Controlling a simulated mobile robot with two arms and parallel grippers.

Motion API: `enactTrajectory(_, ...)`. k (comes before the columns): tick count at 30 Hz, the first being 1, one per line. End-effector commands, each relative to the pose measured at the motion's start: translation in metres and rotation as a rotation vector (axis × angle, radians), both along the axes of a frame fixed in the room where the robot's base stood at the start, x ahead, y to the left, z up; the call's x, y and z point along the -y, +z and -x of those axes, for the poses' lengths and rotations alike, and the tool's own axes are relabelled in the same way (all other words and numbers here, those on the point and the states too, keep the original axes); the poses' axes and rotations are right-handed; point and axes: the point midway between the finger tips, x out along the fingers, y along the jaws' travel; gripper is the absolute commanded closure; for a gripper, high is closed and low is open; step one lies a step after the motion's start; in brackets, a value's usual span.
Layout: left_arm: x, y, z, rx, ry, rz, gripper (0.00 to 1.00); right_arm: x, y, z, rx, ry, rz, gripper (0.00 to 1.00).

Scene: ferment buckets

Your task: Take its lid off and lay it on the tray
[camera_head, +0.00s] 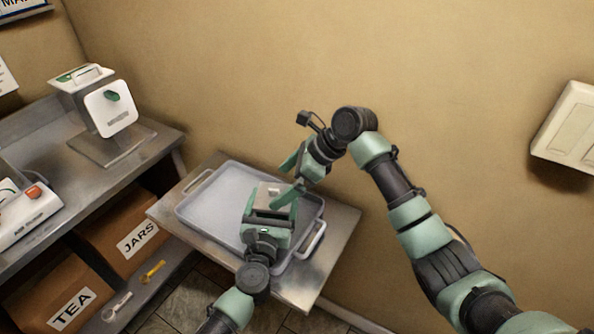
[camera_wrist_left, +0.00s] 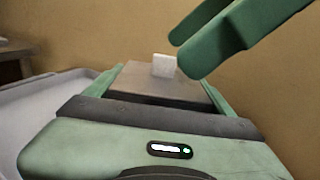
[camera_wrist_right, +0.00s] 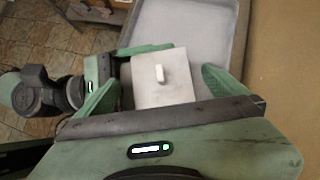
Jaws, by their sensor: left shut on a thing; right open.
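A small square box (camera_wrist_left: 165,84) with a pale flat lid (camera_wrist_right: 150,95) and a small white knob (camera_wrist_right: 159,73) is held by my left gripper (camera_head: 272,190). The fingers lie along two opposite sides of the box. It is over the grey tray (camera_head: 200,194); I cannot tell whether its base touches. My right gripper (camera_head: 278,187) is open, its fingers above the box at the lid's height or higher. In the left wrist view the right gripper's fingers (camera_wrist_left: 210,40) show up and to the right, apart from the knob. The lid is on the box.
The tray has two handles and much bare floor, mainly at its left, on a small metal table (camera_head: 335,232). A wall is close behind.

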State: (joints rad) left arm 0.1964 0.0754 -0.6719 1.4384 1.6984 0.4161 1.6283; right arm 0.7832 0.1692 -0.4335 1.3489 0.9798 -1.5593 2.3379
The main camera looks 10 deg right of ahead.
Motion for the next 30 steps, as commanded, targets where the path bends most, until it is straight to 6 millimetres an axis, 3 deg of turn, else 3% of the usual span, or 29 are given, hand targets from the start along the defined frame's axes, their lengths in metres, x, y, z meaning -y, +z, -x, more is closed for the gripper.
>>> enactTrajectory(9, 0.0, -0.001, 0.0, -0.001, 0.0, 0.0, 0.9, -0.023, -0.03, -0.006, -0.001, 0.001, 0.0, 0.0)
enactTrajectory(20, 0.0, -0.001, 0.0, -0.001, 0.0, 0.0, 0.9, -0.026, -0.034, -0.006, 0.001, 0.001, 0.0, 0.0)
enactTrajectory(27, 0.0, -0.001, 0.0, -0.001, 0.0, 0.0, 0.9, -0.026, -0.034, -0.006, 0.001, 0.0, 0.0, 0.66)
enactTrajectory(30, 0.0, -0.001, 0.0, -0.001, 0.0, 0.0, 0.9, -0.026, -0.033, -0.007, 0.001, 0.0, 0.0, 0.66)
